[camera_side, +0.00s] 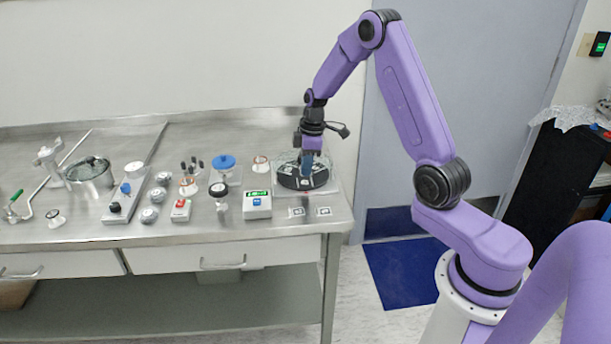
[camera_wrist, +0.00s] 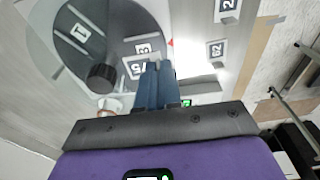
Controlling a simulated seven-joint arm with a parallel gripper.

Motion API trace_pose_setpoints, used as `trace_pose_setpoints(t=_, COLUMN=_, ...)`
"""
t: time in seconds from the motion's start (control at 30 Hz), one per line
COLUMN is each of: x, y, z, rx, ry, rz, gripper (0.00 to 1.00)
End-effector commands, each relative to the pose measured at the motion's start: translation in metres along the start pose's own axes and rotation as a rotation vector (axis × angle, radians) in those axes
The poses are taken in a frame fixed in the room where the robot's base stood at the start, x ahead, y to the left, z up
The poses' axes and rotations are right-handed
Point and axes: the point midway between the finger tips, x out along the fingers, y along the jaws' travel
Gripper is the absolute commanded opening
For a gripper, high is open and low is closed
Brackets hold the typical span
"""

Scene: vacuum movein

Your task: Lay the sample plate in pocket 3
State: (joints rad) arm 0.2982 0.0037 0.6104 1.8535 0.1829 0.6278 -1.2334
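The sample plate (camera_wrist: 138,68) is a small pale plate with a dark-printed label that I cannot read surely. In the wrist view it is at my fingertips, over the dark round disc (camera_wrist: 122,18), just beside the label for pocket 3 (camera_wrist: 143,48). My gripper (camera_wrist: 158,70) has its blue fingers close together at the plate's edge and looks shut on it. Whether the plate touches the disc is hidden. In the side view my gripper (camera_side: 307,172) points down over the disc (camera_side: 292,183) inside a clear-walled chamber (camera_side: 333,186).
A label 1 (camera_wrist: 80,32) and a black knob (camera_wrist: 101,78) are on the disc. Two other small plates lie on the bench outside the chamber, one (camera_side: 297,212) left of the other (camera_side: 323,211). A white box with a green display (camera_side: 257,204) stands left of them.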

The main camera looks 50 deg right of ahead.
Motion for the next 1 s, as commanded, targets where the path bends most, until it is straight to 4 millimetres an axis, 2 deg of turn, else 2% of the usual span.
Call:
trace_pose_setpoints(t=0.3, x=0.034, y=0.004, z=0.002, rx=0.001, ry=-0.001, rz=-0.003, gripper=0.00)
trace_pose_setpoints(t=0.77, x=0.040, y=0.004, z=0.003, rx=0.000, ry=0.000, rz=-0.001, gripper=0.00)
trace_pose_setpoints(t=0.8, x=0.040, y=0.004, z=0.002, rx=0.000, ry=0.000, rz=0.000, gripper=0.17)
trace_pose_setpoints(t=0.83, x=0.040, y=0.004, z=0.002, rx=0.000, ry=0.000, rz=0.000, gripper=0.27)
trace_pose_setpoints(t=0.87, x=0.040, y=0.004, z=0.002, rx=0.000, ry=0.000, rz=-0.001, gripper=0.30)
trace_pose_setpoints(t=1.0, x=0.040, y=0.004, z=0.002, rx=0.000, ry=0.000, rz=-0.001, gripper=0.30)
